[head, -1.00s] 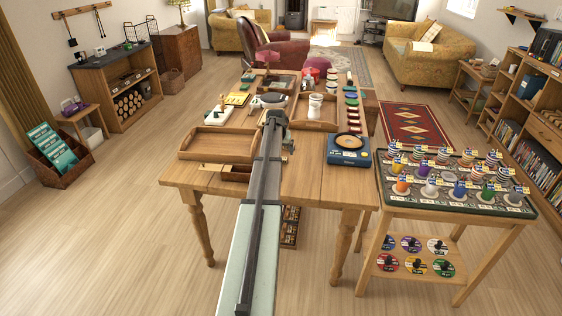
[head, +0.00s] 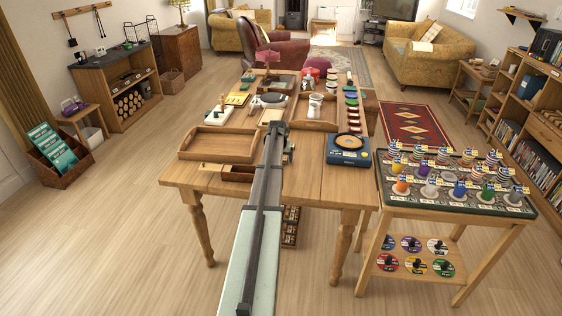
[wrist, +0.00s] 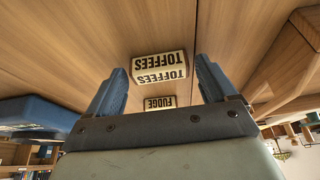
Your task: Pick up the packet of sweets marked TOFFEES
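The TOFFEES packet (wrist: 158,70) is a small cream box with black lettering, seen upside down in the wrist view. It sits on the wooden table top, in the gap between my fingers. My gripper (wrist: 159,66) is open, with one blue finger to each side of the packet and clear space between. I cannot tell how far the fingertips are from it in depth. A similar FUDGE packet (wrist: 159,102) shows just below it in the wrist view, nearer the gripper's base. In the head view my arm hides the fingers, and I cannot make out the packet.
A blue kitchen scale (head: 348,150) stands at the table's right edge. An empty wooden tray (head: 217,144) lies left of my arm. Another tray (head: 315,126) with a white pot (head: 315,104) is beyond. Bare table top (head: 303,182) lies right of my arm.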

